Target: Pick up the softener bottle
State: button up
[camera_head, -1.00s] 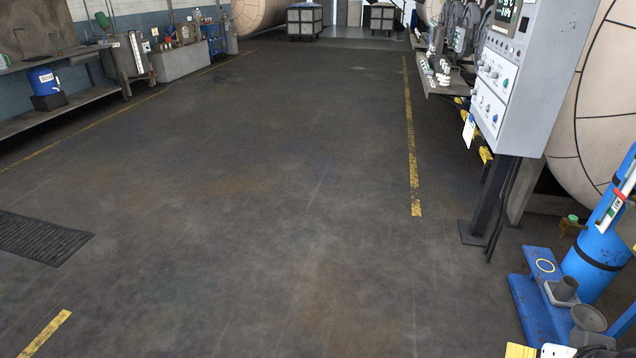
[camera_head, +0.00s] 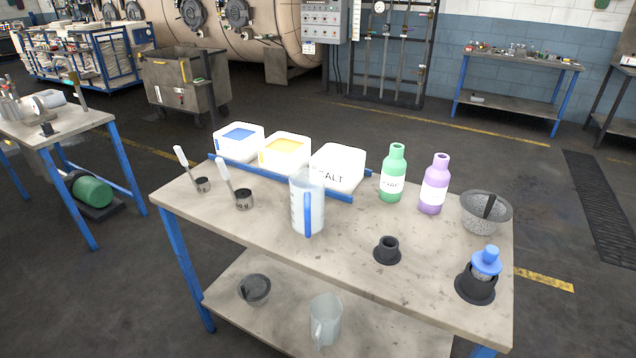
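Two bottles stand upright near the back edge of a work table (camera_head: 345,237). One is a green bottle (camera_head: 392,173) with a white label that looks like it reads "SOAP", though it is small and blurred. To its right stands a purple bottle (camera_head: 434,184) with a white label that I cannot read; it may be the softener bottle. The two stand close together but apart. My gripper and arm are not in view.
Left of the bottles are a white SALT tub (camera_head: 337,168), two more tubs in a blue-edged rack and a clear jug (camera_head: 307,205). A grey bowl (camera_head: 485,212) is right of the purple bottle. A black holder (camera_head: 387,250) and a blue-capped item (camera_head: 486,261) stand nearer the front.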

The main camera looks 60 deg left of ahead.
aim_at(436, 177)
jog(key=u, duration=1.45)
jog(key=i+j+u, duration=0.2)
jog(key=i, duration=0.2)
jog(key=i+j+u, duration=0.15)
jog(key=i, duration=0.3)
jog(key=i+j+u, duration=0.2)
jog(key=i, duration=0.25)
